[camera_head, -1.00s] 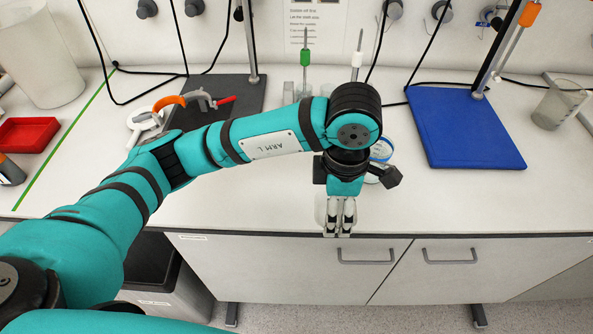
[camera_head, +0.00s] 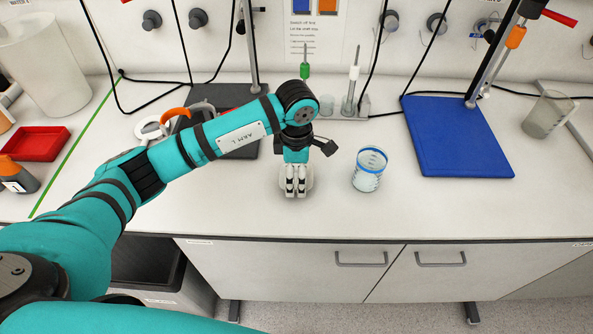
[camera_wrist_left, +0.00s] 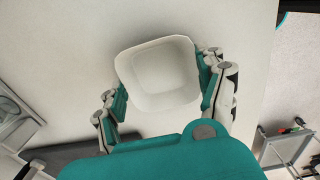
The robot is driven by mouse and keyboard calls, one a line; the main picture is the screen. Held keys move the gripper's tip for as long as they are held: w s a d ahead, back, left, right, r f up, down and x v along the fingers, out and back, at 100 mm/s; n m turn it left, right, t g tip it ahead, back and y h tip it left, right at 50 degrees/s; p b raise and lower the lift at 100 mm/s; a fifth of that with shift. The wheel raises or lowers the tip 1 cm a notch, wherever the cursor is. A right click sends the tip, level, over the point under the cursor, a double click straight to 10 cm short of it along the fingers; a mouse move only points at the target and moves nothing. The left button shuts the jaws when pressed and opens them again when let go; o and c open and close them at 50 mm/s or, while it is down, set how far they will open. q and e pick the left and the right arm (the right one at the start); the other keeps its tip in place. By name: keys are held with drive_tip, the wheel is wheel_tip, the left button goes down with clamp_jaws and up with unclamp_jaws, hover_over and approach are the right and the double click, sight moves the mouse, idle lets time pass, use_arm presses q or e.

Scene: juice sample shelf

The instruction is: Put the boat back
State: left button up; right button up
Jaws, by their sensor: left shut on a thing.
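The boat is a small white, square dish with rounded corners (camera_wrist_left: 158,72), seen from above in the left wrist view. My left gripper (camera_wrist_left: 165,90) is shut on it, with a finger on each of two opposite sides. The dish looks empty. In the head view my left gripper (camera_head: 296,190) points down over the front middle of the bench, and the boat is mostly hidden behind its fingers. I cannot tell whether the boat touches the bench. My right gripper is not in view.
A beaker with a blue band (camera_head: 369,170) stands just right of my left gripper. A blue board (camera_head: 458,140) lies further right. A dark stand base (camera_head: 232,146) with clamps is behind my arm. A red tray (camera_head: 36,144) sits at the far left.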

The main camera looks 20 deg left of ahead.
use_arm(q)
drive_tip(key=shift+f, duration=0.3)
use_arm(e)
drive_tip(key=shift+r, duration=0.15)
use_arm(q)
drive_tip(key=shift+f, duration=0.15)
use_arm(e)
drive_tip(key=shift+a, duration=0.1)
use_arm(q)
drive_tip(key=shift+f+b, duration=0.1)
drive_tip(key=shift+b, duration=0.25)
drive_tip(key=o, duration=1.1)
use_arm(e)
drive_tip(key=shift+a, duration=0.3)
